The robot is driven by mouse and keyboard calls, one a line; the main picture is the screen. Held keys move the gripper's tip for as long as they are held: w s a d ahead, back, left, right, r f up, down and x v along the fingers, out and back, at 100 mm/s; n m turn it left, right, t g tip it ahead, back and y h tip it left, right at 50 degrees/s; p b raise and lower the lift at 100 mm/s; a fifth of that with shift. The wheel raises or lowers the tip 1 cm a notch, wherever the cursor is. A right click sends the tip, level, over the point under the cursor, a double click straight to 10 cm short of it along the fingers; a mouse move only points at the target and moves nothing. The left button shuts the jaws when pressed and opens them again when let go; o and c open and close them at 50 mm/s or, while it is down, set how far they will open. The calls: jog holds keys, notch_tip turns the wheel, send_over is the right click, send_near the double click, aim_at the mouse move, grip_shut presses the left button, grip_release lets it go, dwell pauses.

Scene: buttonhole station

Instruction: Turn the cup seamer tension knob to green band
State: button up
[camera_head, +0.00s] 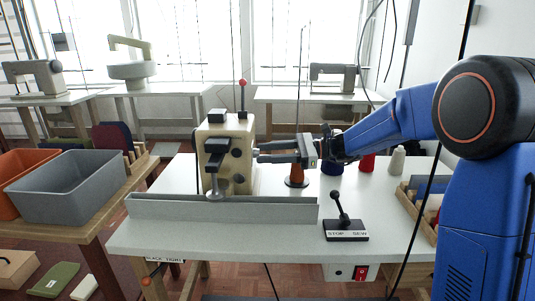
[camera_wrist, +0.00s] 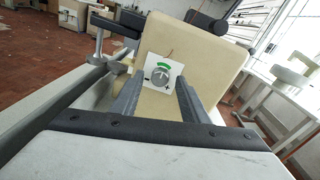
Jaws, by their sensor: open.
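The cup seamer (camera_head: 240,132) is a cream machine on the white table in the head view. Its tension knob (camera_wrist: 159,76) shows in the wrist view as a small grey round knob on a white plate. The green band (camera_wrist: 163,66) is an arc above the knob, and a plus mark sits at its lower right. Where the knob's pointer stands is too small to tell. My gripper (camera_head: 258,153) points left at the machine's right side. Its fingers are open, one on each side of the knob in the wrist view; contact is not clear. The knob is not visible in the head view.
A grey fence (camera_head: 222,207) runs along the table's front part. A stop/sew lever (camera_head: 344,222) stands at the front right. An orange-brown thread cone (camera_head: 297,175) stands close under my gripper. Grey (camera_head: 66,187) and orange bins are at the left.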

jog(key=d+r, duration=0.1)
jog(key=d, duration=1.6)
jog(key=shift+w+d, duration=0.2)
jog(key=shift+w, duration=0.2)
